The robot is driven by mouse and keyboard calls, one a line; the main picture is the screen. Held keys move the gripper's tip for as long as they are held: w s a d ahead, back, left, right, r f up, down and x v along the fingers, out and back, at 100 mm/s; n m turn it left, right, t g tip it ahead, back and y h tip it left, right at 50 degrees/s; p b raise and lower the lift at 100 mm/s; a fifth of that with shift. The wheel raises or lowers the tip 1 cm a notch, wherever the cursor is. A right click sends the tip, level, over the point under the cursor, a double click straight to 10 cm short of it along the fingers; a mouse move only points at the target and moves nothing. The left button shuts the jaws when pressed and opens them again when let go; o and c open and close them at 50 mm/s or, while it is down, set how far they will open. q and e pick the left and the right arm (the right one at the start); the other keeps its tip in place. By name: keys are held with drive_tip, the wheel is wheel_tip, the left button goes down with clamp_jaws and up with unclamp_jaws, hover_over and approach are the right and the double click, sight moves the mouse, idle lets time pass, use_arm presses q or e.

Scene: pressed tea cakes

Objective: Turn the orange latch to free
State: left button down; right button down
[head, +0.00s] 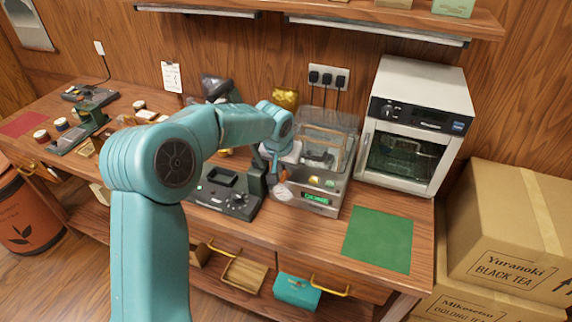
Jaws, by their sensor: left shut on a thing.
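My left arm reaches in from the lower left, and its teal gripper (277,174) points down at the left front of a grey machine (318,200) with a clear cover and a lit green display. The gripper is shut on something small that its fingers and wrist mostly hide. I cannot clearly make out the orange latch or which way it is turned. A round pale dial or disc (281,191) shows just below the fingertips. My right gripper is not in view.
A black device (226,192) with a knob stands close to the left of the gripper. A white oven-like cabinet (416,124) stands at the right, behind a green mat (378,239) that lies clear. Cardboard boxes (510,230) are stacked beyond the right end. A shelf hangs above.

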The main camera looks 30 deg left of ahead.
use_arm(q)
drive_tip(key=shift+a+m+h+p, duration=0.1)
drive_tip(key=shift+m+h+p, duration=0.35)
drive_tip(key=shift+m, duration=0.55)
drive_tip(key=m+h, duration=0.1)
drive_tip(key=m, duration=0.1)
drive_tip(key=shift+m, duration=0.3)
drive_tip(key=m+h, duration=0.1)
drive_tip(key=m, duration=0.1)
drive_tip(key=m+h, duration=0.1)
drive_tip(key=m, duration=0.2)
drive_tip(key=shift+w+a+g, duration=0.15)
drive_tip(key=shift+g, duration=0.15)
drive_tip(key=m, duration=0.2)
drive_tip(key=shift+m+g+h+p, duration=0.25)
drive_tip(key=shift+m+g+p, duration=0.05)
drive_tip(key=shift+m, duration=0.1)
drive_tip(key=shift+a+m+g+h+p, duration=0.1)
drive_tip(key=shift+m+g+h+p, duration=0.25)
drive_tip(key=shift+m, duration=0.75)
drive_tip(key=c, duration=1.2)
unclamp_jaws()
drive_tip(key=shift+w, duration=0.1)
drive_tip(key=shift+o, duration=0.2)
